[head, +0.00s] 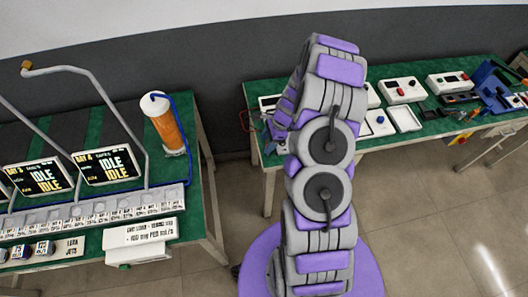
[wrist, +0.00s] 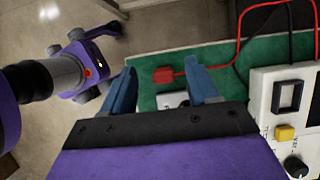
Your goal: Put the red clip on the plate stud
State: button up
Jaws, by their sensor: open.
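The red clip (wrist: 163,75) lies on the green bench top in the wrist view, with a red cable running from its right side. My gripper (wrist: 160,66) is open, its two blue fingers apart on either side of the clip in the picture. I cannot tell how far above the clip the fingertips are. A small white piece (wrist: 172,99) shows between the fingers, mostly hidden by the gripper body; I cannot tell whether it bears the plate stud.
A white instrument (wrist: 286,112) with a yellow button and black knob stands right of my gripper. The green bench (head: 262,93) holds several white boxes and a white tray (head: 404,118). Another bench with screens (head: 106,166) and an orange canister (head: 165,125) stands left.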

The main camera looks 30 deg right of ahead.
aim_at(264, 155)
jog(key=shift+d+f, duration=0.25)
jog(key=shift+f, duration=0.15)
jog(key=shift+d+f, duration=0.85)
jog(key=a+f, duration=0.1)
jog(key=a+f+b, duration=0.1)
jog(key=f, duration=0.1)
jog(key=shift+w+a+f, duration=0.1)
jog(key=shift+a, duration=0.25)
jog(key=shift+a+f, duration=0.1)
jog(key=shift+a, duration=0.3)
jog(key=shift+d, duration=0.6)
jog(key=c, duration=0.3)
jog(key=shift+d, duration=0.35)
jog(key=shift+c, duration=1.4)
jog(key=shift+a, duration=0.75)
grip_shut()
